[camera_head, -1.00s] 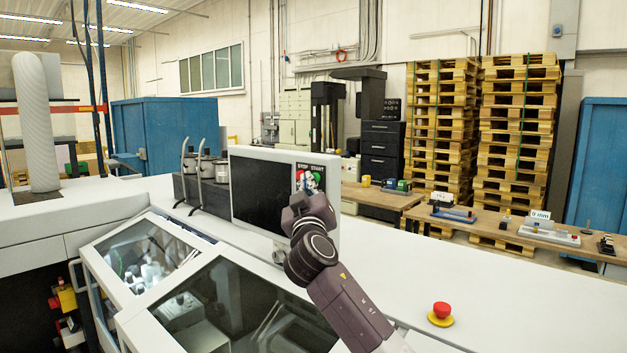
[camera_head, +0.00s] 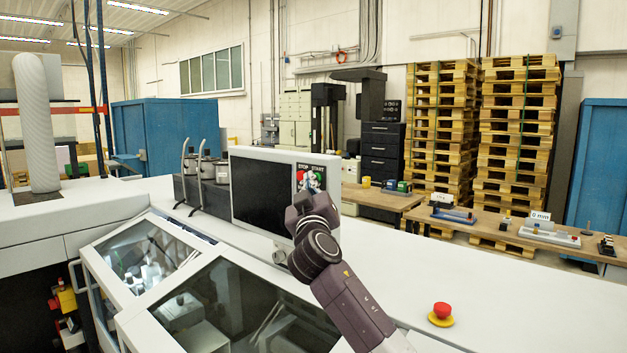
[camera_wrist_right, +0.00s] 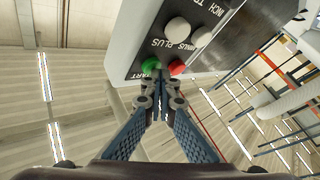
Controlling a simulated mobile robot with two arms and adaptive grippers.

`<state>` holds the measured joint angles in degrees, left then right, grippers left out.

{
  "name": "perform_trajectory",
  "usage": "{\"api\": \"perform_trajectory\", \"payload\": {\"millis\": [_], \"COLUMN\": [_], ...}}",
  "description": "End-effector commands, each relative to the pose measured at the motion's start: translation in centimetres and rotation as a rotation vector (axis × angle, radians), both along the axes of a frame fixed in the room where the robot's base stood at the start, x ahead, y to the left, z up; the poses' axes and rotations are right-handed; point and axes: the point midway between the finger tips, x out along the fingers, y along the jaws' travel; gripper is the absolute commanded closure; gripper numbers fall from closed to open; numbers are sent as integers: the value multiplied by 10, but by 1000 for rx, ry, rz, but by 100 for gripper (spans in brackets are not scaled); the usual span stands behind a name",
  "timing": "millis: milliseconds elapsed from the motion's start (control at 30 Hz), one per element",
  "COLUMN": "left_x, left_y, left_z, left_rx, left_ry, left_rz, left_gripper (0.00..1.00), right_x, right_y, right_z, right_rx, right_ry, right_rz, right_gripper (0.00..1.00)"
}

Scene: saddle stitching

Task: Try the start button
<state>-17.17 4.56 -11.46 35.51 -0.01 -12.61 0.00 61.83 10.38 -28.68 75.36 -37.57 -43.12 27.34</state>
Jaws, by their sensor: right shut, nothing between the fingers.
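The start button is green (camera_wrist_right: 151,64) with the label START beside it, on the dark control panel in the right wrist view. A red button (camera_wrist_right: 176,67) sits right next to it. In the head view this panel is at the right end of the white screen housing (camera_head: 285,155), under the words STOP and START. My right gripper (camera_wrist_right: 160,82) is shut and empty, its fingertips close to the green and red buttons. I cannot tell whether they touch either one. In the head view the right gripper (camera_head: 312,188) covers part of the panel. My left gripper is not in view.
Two white knobs (camera_wrist_right: 177,30) sit on the same panel, beyond the buttons. A red emergency button on a yellow base (camera_head: 441,312) stands on the white machine top (camera_head: 400,270). Pallet stacks (camera_head: 440,125) and a wooden bench (camera_head: 385,196) are behind.

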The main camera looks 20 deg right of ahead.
Motion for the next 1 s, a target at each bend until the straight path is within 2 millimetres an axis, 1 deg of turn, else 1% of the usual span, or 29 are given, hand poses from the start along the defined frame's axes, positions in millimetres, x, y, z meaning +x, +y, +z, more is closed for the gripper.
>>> {"api": "perform_trajectory", "payload": {"millis": [167,500,867,1000], "left_x": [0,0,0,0], "left_y": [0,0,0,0], "left_z": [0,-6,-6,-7], "left_rx": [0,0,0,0], "left_ry": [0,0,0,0], "left_rz": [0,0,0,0], "left_gripper": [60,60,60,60], "right_x": [0,-9,-11,-14], "right_y": [-1,13,15,21], "right_z": [0,-2,-1,-2], "right_rx": [0,1,0,0], "right_ry": [1,1,1,-1], "right_rz": [-3,-2,-2,2], "right_gripper": [100,100,100,100]}}
